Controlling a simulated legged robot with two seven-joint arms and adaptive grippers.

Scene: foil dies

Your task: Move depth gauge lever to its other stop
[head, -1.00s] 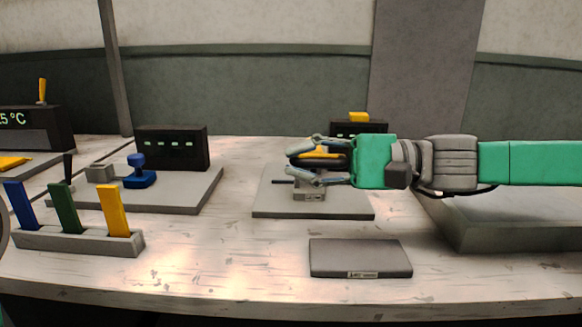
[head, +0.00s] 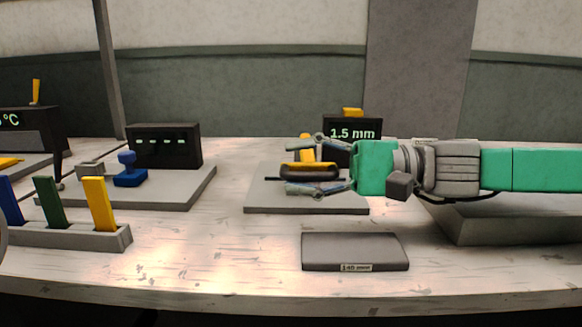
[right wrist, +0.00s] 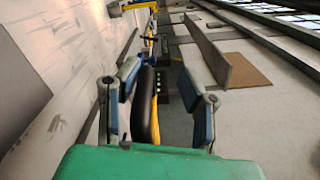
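The depth gauge has a black display box (head: 370,130) reading 1.5 mm, with a small yellow piece (head: 352,112) on top. It stands on a grey base plate (head: 270,207). An upright yellow part (head: 306,147) shows behind my right gripper (head: 318,165); I cannot tell which yellow piece is the lever. A black-and-yellow part (head: 308,173) lies between the gripper's spread fingers. The right wrist view shows this part (right wrist: 147,105) close to the left finger, with a gap to the right finger. The gauge's lower front is hidden. My left gripper is not in view.
A flat grey block (head: 355,250) lies in front of the gauge. To the left are a blue-knobbed fixture (head: 130,172), a dashed display (head: 165,145) and a holder with coloured tabs (head: 75,235). A grey tray (head: 510,230) stands at right.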

